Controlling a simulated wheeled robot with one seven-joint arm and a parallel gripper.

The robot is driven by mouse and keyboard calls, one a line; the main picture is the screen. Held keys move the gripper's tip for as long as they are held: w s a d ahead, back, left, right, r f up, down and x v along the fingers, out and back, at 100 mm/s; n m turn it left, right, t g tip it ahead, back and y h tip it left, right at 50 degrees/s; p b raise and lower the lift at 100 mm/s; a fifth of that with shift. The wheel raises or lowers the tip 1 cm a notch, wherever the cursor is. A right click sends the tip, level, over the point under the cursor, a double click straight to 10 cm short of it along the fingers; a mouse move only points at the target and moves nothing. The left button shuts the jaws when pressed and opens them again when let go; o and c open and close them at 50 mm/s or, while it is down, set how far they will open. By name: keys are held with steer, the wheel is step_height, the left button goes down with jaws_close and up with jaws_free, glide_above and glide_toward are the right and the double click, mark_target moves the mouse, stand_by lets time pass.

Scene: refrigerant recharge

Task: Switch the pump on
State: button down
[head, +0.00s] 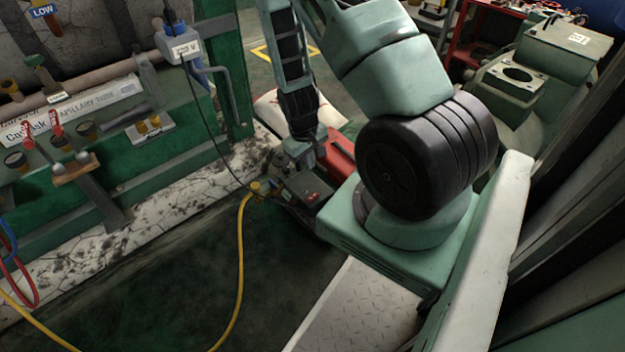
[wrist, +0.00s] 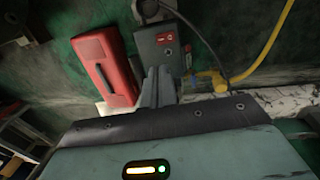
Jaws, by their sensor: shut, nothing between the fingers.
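The pump (head: 298,186) is a dark grey box on the floor, partly hidden by my arm in the head view. Whether the switch is on or off is too small to tell. My gripper (wrist: 158,76) is shut and empty, its fingertips just below the switch in the picture. I cannot tell if they touch the pump. In the head view my gripper (head: 306,158) is low over the pump.
A red case (wrist: 104,66) lies beside the pump. A yellow hose (head: 240,260) and a black cable from the 220 V box (head: 181,45) run to the pump area. A green bench with gauges and red-handled valves (head: 57,130) stands at left. Dark floor in front is mostly clear.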

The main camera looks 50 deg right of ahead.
mark_target(315, 194)
steer(key=f+b, duration=0.2)
steer(key=f, duration=0.2)
steer(key=d+f+b, duration=0.1)
steer(key=f+b, duration=0.1)
steer(key=f, duration=0.2)
steer(key=f+b, duration=0.3)
steer(key=f, duration=0.2)
steer(key=shift+s+d, duration=0.25)
steer(key=shift+d, duration=0.1)
steer(key=shift+d+f, duration=0.1)
steer(key=shift+f, duration=0.2)
steer(key=shift+f, duration=0.15)
steer(key=shift+w+a+p, duration=0.15)
steer(key=shift+a+p, duration=0.2)
steer(key=shift+a, duration=0.35)
steer(key=shift+r, duration=0.25)
step_height(315, 194, up, 14)
steer(key=a+p, duration=0.2)
steer(key=p, duration=0.6)
steer(key=shift+w+f+p, duration=0.15)
steer(key=shift+w+p, duration=0.1)
steer(key=shift+p, duration=0.15)
